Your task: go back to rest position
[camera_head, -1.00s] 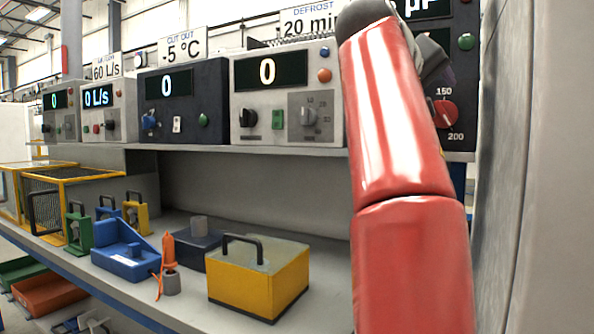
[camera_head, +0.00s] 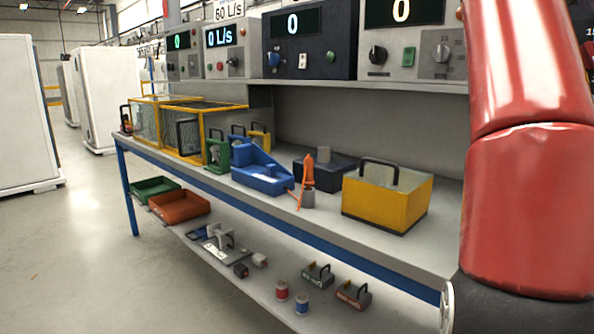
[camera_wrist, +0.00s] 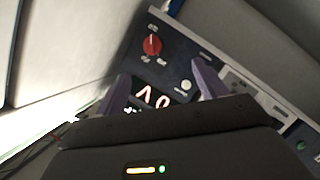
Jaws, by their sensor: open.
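My gripper (camera_wrist: 160,88) shows in the wrist view, with two purplish fingers spread apart and nothing between them. Beyond the fingers is a dark instrument panel (camera_wrist: 178,62) with a red knob and a lit display, seen tilted. My red arm fills the right side of the head view, and the gripper itself is out of that view.
A workbench (camera_head: 275,215) holds a yellow box (camera_head: 385,200), a blue holder (camera_head: 262,177), an orange tool (camera_head: 308,172) and yellow-framed cages. Instruments line the upper shelf (camera_head: 350,86). Trays and small parts lie on the lower shelf. The floor (camera_head: 75,240) at left is clear.

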